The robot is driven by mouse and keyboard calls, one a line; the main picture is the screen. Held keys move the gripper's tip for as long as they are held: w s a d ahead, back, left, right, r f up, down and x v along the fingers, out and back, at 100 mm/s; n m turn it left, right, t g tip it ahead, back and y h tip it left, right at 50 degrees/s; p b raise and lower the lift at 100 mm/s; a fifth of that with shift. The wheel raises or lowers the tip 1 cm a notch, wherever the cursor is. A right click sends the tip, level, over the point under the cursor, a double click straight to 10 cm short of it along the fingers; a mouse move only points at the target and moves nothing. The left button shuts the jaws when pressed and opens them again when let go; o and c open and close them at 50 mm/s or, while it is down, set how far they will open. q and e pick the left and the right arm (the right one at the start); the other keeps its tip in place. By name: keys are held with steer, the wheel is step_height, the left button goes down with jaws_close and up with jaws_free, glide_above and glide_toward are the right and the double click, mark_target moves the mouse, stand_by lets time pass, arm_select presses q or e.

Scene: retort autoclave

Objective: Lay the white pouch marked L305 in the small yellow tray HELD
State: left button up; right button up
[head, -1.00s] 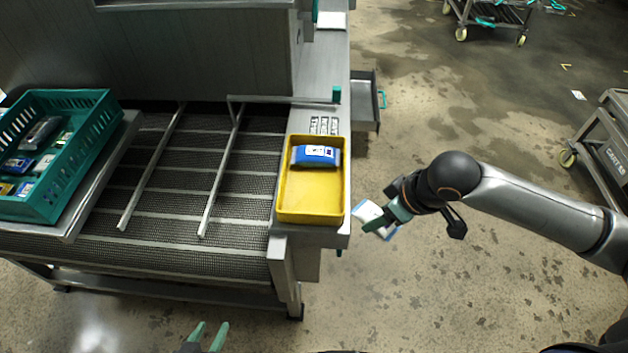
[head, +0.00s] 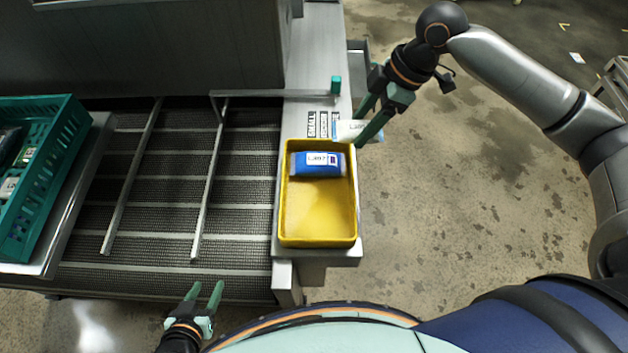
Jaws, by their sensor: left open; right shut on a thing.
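The white pouch (head: 348,129) is in the jaws of my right gripper (head: 362,125), just beyond the far right corner of the small yellow tray (head: 284,215). Its label begins with L3; the rest is too small to read surely. The tray's far wall and the gripper's fingers hide part of the pouch, and I cannot tell whether it touches the tray or ledge. A blue pouch (head: 318,168), seemingly marked L307, lies in the tray's far half. The tray's near half is bare. My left gripper (head: 206,292) is open and empty at the bottom, near the conveyor's front edge.
The tray sits on a steel ledge (head: 312,95) right of the mesh conveyor (head: 175,185) with its metal rails. A teal post (head: 336,85) stands behind the tray. A green crate (head: 50,170) with pouches is at the left. Open floor (head: 440,210) lies to the right.

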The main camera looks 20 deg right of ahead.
steer(key=s+a+f, duration=0.3)
steer(key=s+a, duration=0.3)
glide_toward(314, 220)
steer(key=shift+w+a+f+p, duration=0.35)
steer(key=shift+w+a+f, duration=0.2)
steer(key=shift+w+a, duration=0.1)
steer(key=shift+s+a+f, duration=0.25)
steer(key=shift+f, duration=0.1)
arm_select(q)
steer(key=shift+s+r, duration=0.2)
steer(key=shift+s, duration=0.25)
arm_select(e)
steer(key=shift+s+a+f, duration=0.1)
steer(key=shift+f, duration=0.85)
steer(key=shift+s+a+f, duration=0.1)
steer(key=shift+f, duration=0.85)
steer(key=o, duration=1.4)
steer(key=shift+f, duration=0.1)
steer(key=shift+c, duration=0.2)
arm_select(q)
steer(key=shift+r+p, duration=0.55)
steer(key=shift+r, duration=0.05)
arm_select(e)
steer(key=v, duration=1.2)
